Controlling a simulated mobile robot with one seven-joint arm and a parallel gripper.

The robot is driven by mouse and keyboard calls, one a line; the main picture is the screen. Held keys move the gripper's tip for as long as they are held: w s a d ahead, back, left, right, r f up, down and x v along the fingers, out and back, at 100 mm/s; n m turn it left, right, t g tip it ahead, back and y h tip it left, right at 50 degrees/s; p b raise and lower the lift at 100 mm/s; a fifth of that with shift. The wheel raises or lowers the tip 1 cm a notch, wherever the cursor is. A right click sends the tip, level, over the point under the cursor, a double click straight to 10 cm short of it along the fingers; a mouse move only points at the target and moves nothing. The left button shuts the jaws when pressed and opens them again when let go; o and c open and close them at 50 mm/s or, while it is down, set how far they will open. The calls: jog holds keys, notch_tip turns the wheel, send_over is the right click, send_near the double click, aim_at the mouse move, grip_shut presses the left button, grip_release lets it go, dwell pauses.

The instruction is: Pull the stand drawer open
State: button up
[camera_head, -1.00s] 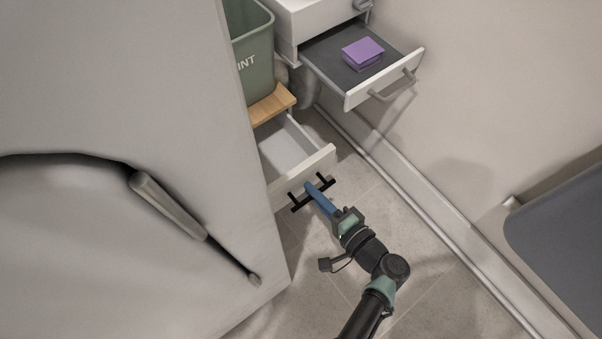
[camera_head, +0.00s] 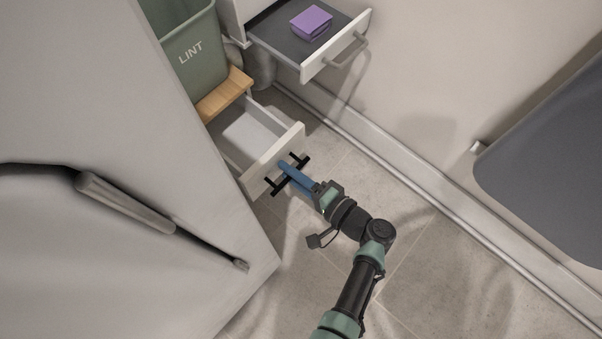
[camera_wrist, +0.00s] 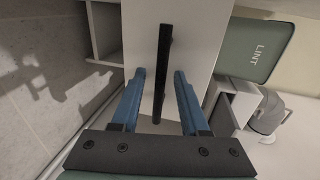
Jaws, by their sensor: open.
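The stand drawer (camera_head: 276,157) is white, sits under a wooden top (camera_head: 224,95), and stands pulled out with its grey inside showing and looking empty. Its black bar handle (camera_head: 272,187) is on the front panel. My gripper (camera_head: 286,170) has blue fingers and is at the handle. In the wrist view my gripper (camera_wrist: 160,76) is open, with the black handle (camera_wrist: 162,60) between its two fingers and a gap on each side. The white drawer front (camera_wrist: 190,30) lies behind the handle.
A green LINT bin (camera_head: 190,55) stands on the wooden top. Another open drawer (camera_head: 340,48), higher up, holds folded purple cloths (camera_head: 311,22). A large pale appliance (camera_head: 90,120) fills the left. Tiled floor (camera_head: 420,270) is clear at the lower right.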

jog(key=p+v, duration=0.3)
jog(key=v, duration=1)
jog(key=shift+p, duration=0.3)
